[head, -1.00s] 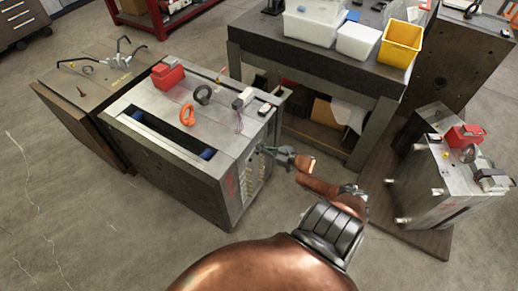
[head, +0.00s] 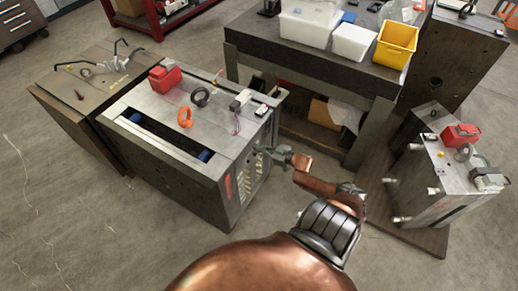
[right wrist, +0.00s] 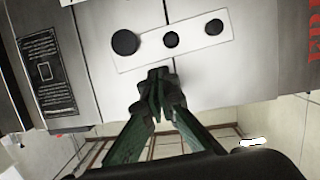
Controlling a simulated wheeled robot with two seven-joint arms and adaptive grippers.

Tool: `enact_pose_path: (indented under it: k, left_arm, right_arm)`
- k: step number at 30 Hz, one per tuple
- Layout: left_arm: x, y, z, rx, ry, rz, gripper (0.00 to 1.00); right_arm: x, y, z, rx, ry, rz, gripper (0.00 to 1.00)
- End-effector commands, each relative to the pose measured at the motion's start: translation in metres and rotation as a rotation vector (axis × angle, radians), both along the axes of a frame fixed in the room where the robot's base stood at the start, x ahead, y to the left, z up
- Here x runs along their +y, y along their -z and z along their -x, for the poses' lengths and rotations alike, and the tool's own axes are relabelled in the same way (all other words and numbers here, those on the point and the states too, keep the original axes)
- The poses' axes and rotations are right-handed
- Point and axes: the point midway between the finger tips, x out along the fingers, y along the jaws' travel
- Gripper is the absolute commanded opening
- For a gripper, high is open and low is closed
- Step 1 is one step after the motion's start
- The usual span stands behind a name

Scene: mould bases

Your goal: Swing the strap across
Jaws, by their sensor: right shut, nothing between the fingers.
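The strap is a pale flat bar with three black round spots (right wrist: 190,38). It lies slightly tilted against the grey mould face in the right wrist view, across a seam. My right gripper (right wrist: 160,76) is shut and empty, with its dark green fingertips just below the strap's lower edge; whether they touch it I cannot tell. The strap is too small to make out there. My left gripper is not in view.
A brown mould base (head: 70,100) stands at left. A dark bench (head: 300,62) with white bins and a yellow bin (head: 396,44) is behind. A smaller mould (head: 436,185) stands on a dark board at right. The floor in front is clear.

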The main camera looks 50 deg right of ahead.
Motion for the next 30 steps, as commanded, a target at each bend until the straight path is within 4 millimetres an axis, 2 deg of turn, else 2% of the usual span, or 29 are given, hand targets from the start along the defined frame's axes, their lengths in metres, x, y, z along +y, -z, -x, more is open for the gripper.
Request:
enact_pose_path:
  k: [1,5,9,18,24,30]
  left_arm:
    - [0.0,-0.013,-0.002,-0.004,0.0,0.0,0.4]
    - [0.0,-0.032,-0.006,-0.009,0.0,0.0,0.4]
    - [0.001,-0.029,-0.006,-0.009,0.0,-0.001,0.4]
    - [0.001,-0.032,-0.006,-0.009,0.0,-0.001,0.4]
    - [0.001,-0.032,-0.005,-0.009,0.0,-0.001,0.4]
    - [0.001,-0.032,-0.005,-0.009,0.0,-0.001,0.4]
  right_arm:
    - [0.001,-0.013,0.0,-0.001,-0.001,0.0,0.0]
    - [0.004,-0.033,-0.001,0.0,-0.002,0.0,0.0]
    - [0.001,-0.032,0.037,0.006,-0.001,-0.001,0.0]
    - [-0.002,-0.044,0.085,0.004,-0.003,0.0,0.0]
    - [-0.003,-0.048,0.096,0.002,-0.003,0.0,0.0]
    - [-0.003,-0.048,0.096,0.002,-0.003,0.0,0.0]
